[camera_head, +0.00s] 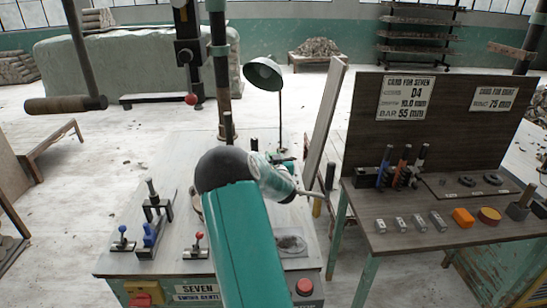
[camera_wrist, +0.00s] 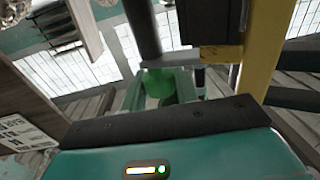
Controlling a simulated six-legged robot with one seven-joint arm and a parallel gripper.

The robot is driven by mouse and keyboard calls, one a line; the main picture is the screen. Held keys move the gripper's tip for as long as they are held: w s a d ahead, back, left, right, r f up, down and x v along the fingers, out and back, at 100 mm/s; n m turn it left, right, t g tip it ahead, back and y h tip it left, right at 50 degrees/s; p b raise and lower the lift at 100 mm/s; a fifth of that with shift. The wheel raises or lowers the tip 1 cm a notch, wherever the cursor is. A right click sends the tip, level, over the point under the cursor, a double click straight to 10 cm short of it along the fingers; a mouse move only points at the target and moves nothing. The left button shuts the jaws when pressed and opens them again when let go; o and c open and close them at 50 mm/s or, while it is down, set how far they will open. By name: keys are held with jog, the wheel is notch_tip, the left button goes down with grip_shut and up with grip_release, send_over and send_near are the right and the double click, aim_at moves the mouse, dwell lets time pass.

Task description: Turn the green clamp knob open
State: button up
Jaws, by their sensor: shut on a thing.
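The green clamp knob (camera_wrist: 158,82) shows in the middle of the wrist view, below a dark upright post. My gripper (camera_wrist: 160,92) is shut on it, with a finger on either side. In the head view my arm reaches over the left bench, and my gripper (camera_head: 301,191) is at the bench's right side, beyond the dark round joint of my arm. The knob cannot be made out clearly in the head view. How far it is turned cannot be told.
The left bench (camera_head: 170,240) carries blue and red levers and a green lamp (camera_head: 263,73). A yellow bar (camera_wrist: 262,45) stands close to the right of my gripper in the wrist view. The right bench (camera_head: 440,236) holds several handles, small blocks and printed cards on its backboard.

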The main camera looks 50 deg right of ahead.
jog(key=o, duration=1)
jog(key=v, duration=1.4)
jog(key=shift+d, duration=0.1)
jog(key=shift+c, duration=0.2)
